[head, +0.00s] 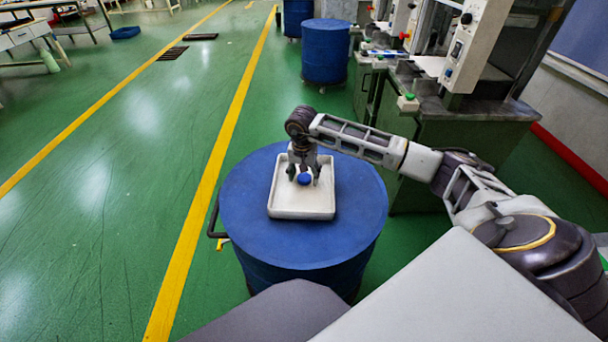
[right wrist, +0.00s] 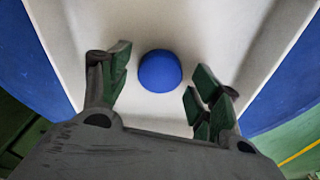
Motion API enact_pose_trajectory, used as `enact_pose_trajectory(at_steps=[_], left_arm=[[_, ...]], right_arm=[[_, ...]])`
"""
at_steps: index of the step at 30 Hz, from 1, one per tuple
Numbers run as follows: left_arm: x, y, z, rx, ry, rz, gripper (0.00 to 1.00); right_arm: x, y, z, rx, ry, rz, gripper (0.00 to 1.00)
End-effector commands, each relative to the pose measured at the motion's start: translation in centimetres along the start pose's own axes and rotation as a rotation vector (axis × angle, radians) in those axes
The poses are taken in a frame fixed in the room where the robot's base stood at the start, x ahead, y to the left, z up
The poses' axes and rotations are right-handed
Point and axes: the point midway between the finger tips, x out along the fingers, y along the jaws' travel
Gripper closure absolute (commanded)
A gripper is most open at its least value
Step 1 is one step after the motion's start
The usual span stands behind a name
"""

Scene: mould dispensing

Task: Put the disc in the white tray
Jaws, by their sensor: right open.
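The disc (head: 304,179) is small, round and blue. It lies in the white tray (head: 302,211), which sits on top of a blue drum. My right gripper (head: 304,172) points down into the tray, over the disc. In the right wrist view the disc (right wrist: 159,71) shows on the white floor of the tray (right wrist: 240,40), just beyond the fingertips. The two fingers of my right gripper (right wrist: 158,82) are apart, with a gap on both sides of the disc. My left gripper is in neither view.
The blue drum (head: 245,235) stands on the green floor with a handle at its left. Another blue drum (head: 325,55) stands farther back. Machines on a green cabinet (head: 440,140) are at the right, behind my right arm.

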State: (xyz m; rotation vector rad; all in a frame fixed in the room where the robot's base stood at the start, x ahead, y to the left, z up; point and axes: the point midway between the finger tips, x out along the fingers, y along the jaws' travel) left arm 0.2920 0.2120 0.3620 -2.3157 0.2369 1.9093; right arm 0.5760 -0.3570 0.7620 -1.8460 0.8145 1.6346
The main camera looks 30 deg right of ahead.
Motion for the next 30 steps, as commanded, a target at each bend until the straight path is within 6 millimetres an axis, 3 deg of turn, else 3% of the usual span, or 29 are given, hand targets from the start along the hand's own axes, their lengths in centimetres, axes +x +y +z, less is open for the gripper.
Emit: enact_pose_trajectory(at_steps=[8, 11, 24, 30], left_arm=[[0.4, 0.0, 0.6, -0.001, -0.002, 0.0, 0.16], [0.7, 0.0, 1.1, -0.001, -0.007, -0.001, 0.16], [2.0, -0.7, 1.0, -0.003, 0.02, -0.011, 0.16], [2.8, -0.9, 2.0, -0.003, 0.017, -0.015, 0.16]], right_arm=[[-0.3, 0.0, 0.0, 0.0, 0.0, 0.0, 0.37], [-1.3, 0.0, -0.1, -0.001, 0.001, -0.001, 0.37], [-7.7, -0.1, -0.1, -0.001, 0.002, -0.003, 0.37], [-10.4, -0.1, -0.1, 0.0, 0.001, -0.002, 0.37]])
